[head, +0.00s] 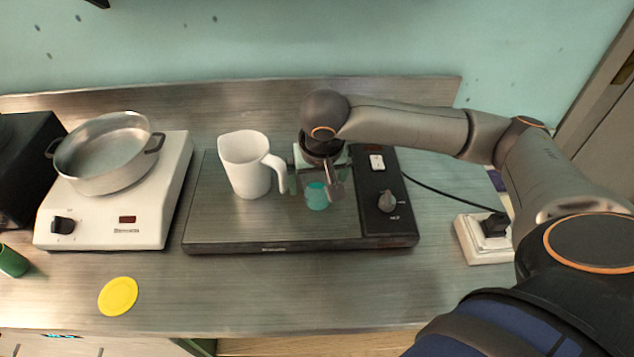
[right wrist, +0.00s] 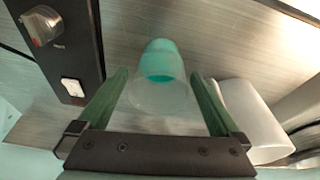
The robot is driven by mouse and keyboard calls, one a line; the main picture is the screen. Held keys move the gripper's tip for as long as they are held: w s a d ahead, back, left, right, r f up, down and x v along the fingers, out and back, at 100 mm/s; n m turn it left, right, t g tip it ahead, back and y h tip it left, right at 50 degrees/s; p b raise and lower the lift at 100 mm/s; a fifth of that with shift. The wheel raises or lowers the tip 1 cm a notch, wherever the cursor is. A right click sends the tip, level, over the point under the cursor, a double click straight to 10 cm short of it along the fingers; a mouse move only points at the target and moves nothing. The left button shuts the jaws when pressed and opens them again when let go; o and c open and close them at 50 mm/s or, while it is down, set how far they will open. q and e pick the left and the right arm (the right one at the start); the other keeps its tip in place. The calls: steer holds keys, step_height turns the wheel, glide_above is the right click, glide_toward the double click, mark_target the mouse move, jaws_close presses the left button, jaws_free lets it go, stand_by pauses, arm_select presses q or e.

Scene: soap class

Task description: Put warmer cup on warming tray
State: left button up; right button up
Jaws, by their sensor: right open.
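A teal and translucent cup (head: 317,197) is at the warming tray (head: 220,222), left of the tray's black control panel. In the right wrist view the cup (right wrist: 160,62) lies between the two fingers of my right gripper (right wrist: 160,82), with gaps on both sides. My right gripper (head: 315,180) is open around the cup, over the tray. The gripper hides part of the cup in the head view, and I cannot tell whether its base fully rests on the tray. My left gripper is out of view.
A white pitcher (head: 246,165) stands on the tray just left of my right gripper, its handle close to the finger. A hotplate (head: 110,222) with a metal pot (head: 103,155) is at the left. A yellow disc (head: 118,296) lies in front. The front counter is mostly clear.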

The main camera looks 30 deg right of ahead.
mark_target(320, 196)
steer(key=p+v, duration=0.1)
steer(key=v, duration=1)
steer(key=shift+p, duration=0.35)
steer(key=shift+r, duration=0.15)
stand_by(0.5)
